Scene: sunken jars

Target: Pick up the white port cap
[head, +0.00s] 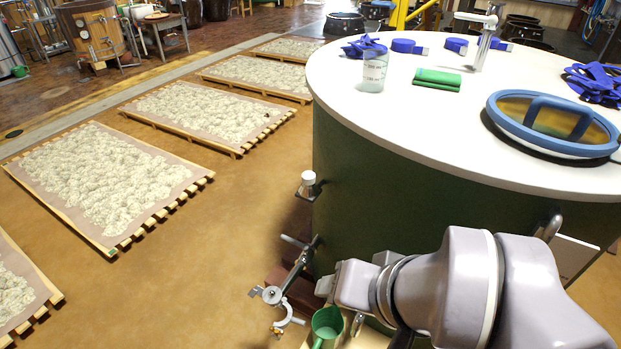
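The white port cap (307,178) is small and sits upright on a dark fitting that sticks out from the left side of the green tank (385,190). My gripper (326,287) is at the end of my arm, low in front of the tank. It is below the cap, a little to its right, and well apart from it. The gripper is small and seen from behind, so I cannot tell how its fingers stand or whether anything is between them.
A metal valve with a clamp (285,285) juts from the tank below the cap. A green jug (327,325) stands under my gripper. The white tank top (425,135) holds a beaker (375,68), green cloth (437,79), blue straps and a blue-rimmed hatch (553,124). Floor left of the cap is open.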

